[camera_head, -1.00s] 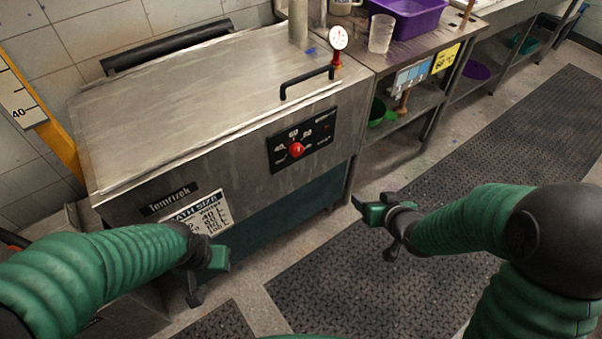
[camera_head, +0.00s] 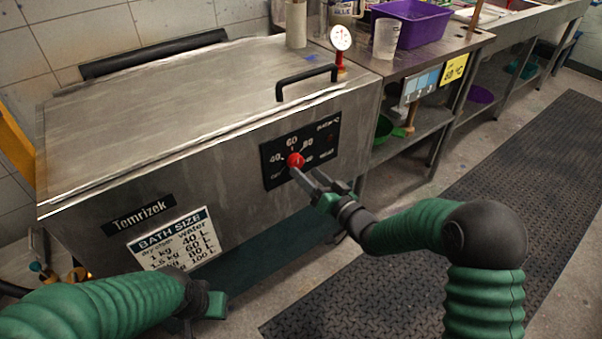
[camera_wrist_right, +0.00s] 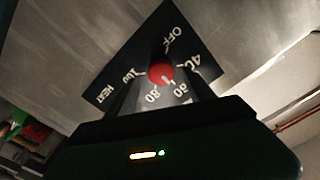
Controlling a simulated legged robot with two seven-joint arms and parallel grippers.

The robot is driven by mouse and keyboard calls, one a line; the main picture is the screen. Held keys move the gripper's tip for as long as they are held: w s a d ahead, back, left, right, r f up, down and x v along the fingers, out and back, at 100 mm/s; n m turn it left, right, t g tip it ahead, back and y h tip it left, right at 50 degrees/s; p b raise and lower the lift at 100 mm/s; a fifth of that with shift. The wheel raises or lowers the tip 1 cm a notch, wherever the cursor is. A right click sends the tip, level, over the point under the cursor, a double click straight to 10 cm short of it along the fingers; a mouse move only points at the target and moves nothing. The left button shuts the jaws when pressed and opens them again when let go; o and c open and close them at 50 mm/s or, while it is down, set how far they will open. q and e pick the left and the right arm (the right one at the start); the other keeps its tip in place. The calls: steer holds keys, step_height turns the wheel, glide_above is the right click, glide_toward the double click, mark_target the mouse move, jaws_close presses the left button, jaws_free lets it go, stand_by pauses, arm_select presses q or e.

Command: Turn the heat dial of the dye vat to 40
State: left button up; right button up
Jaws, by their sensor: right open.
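The dye vat (camera_head: 215,175) is a steel box with a closed lid. Its black heat panel (camera_head: 328,138) has white marks OFF, 40, 60, 80 and 100 and a round red heat dial (camera_head: 296,160). The dial also shows in the right wrist view (camera_wrist_right: 161,72); which mark it points to is hard to tell. My right gripper (camera_head: 306,172) is open at the dial, its fingers reaching up either side in the wrist view; contact cannot be made out. My left gripper (camera_head: 212,306) is low in front of the vat, its jaws unclear.
A black lid handle (camera_head: 307,80) and a white gauge (camera_head: 341,38) are above the panel. A bath size sign (camera_head: 178,242) is on the vat's front. A bench with a purple tub (camera_head: 412,20) stands right. A dark floor mat (camera_head: 505,170) is largely clear.

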mark_target(298, 165)
steer(key=x, duration=0.3)
steer(key=shift+w+a, duration=0.15)
steer(key=shift+w, duration=0.1)
jaws_close()
steer(key=shift+n+b, duration=0.3)
steer(key=n+b, duration=0.1)
steer(key=n, duration=0.4)
steer(key=shift+f, duration=0.15)
steer(key=n+b, duration=0.2)
steer(key=n, duration=0.4)
steer(key=shift+b, duration=0.3)
